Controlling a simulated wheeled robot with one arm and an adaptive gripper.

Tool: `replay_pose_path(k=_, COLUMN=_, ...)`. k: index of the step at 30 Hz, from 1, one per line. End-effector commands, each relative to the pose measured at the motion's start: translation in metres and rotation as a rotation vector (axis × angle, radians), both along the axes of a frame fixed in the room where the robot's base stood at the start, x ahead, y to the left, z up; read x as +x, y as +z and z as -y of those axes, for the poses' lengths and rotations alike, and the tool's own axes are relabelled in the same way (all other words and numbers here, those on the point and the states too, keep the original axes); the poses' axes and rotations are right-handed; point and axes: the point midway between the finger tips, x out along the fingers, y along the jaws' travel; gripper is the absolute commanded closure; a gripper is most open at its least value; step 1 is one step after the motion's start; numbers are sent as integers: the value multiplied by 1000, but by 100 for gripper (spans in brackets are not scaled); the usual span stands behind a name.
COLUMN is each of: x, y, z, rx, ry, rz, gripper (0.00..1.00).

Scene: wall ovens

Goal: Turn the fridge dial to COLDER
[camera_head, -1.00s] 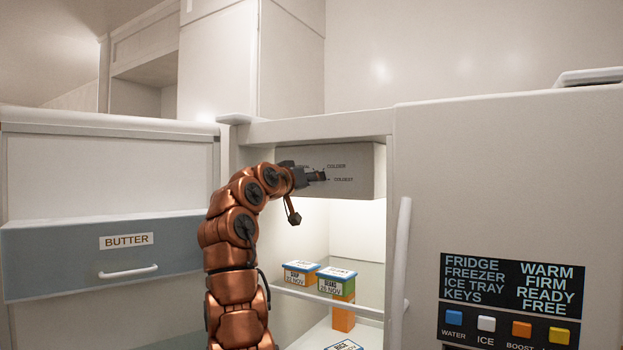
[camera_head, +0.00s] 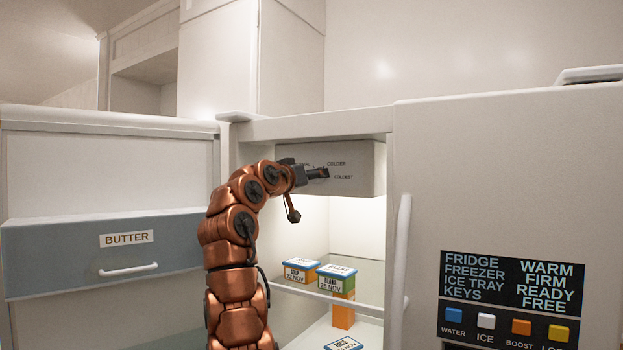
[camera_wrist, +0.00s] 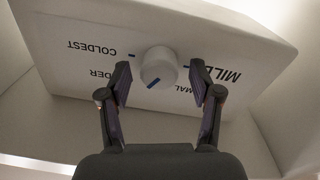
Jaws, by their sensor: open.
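The white fridge dial (camera_wrist: 158,68) sits on the control box (camera_head: 358,172) at the top of the open fridge compartment. My gripper (camera_wrist: 160,64) is open, with one finger on each side of the dial and a visible gap on both sides. In the wrist view the labels appear upside down: COLDEST at upper left, part of COLDER below it, part of NORMAL at lower right, MILD at right. The dial's blue pointer line slants toward the lower left, on the COLDER side. In the head view my gripper (camera_head: 318,173) hides the dial.
Labelled food boxes (camera_head: 337,279) stand on the fridge shelf below the control box. The fridge door (camera_head: 106,170) with its BUTTER drawer (camera_head: 105,254) hangs open at left. A closed door with a handle (camera_head: 401,255) and a display panel (camera_head: 510,300) is at right.

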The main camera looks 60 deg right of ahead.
Motion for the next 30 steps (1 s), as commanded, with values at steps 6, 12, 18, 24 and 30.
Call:
replay_pose_path(k=6, x=0, y=1, z=-5, rx=-2, ry=1, rz=2, gripper=36)
replay_pose_path(k=12, x=1, y=0, z=-20, rx=-4, ry=0, rz=-1, gripper=36)
replay_pose_path(k=18, x=1, y=-1, z=-46, rx=-2, ry=3, rz=1, gripper=36)
replay_pose_path(k=24, x=0, y=-2, z=-78, rx=-2, ry=4, rz=2, gripper=36)
replay_pose_path(k=30, x=-2, y=-3, z=-106, rx=-2, ry=2, rz=1, gripper=36)
